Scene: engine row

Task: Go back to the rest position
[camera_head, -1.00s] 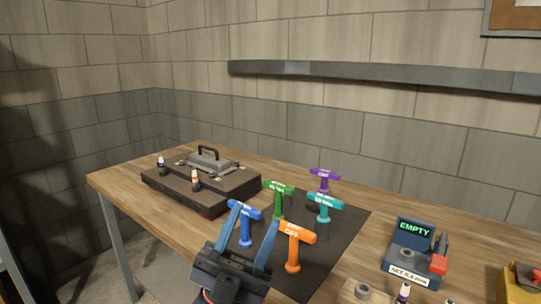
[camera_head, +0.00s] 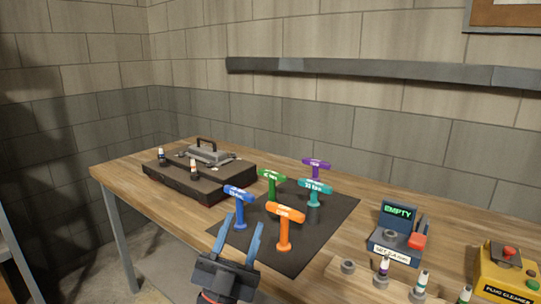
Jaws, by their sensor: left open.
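My left gripper (camera_head: 243,238) is at the bottom centre of the head view. Its two blue fingers are spread apart with nothing between them. It is in front of the black mat (camera_head: 262,255) and near the blue T-handled tool (camera_head: 239,207). The orange tool (camera_head: 285,230) stands right of the gripper. The green tool (camera_head: 271,182), teal tool (camera_head: 314,190) and purple tool (camera_head: 316,165) stand upright farther back on the mat. My right gripper is not in view.
A dark engine block (camera_head: 200,182) with small plugs on top stands at the table's left. A gauge box (camera_head: 396,235) reading "EMPTY", several plugs in a row (camera_head: 420,285) and a yellow plug cleaner (camera_head: 505,272) are at the right. A grey shelf (camera_head: 380,73) runs along the wall.

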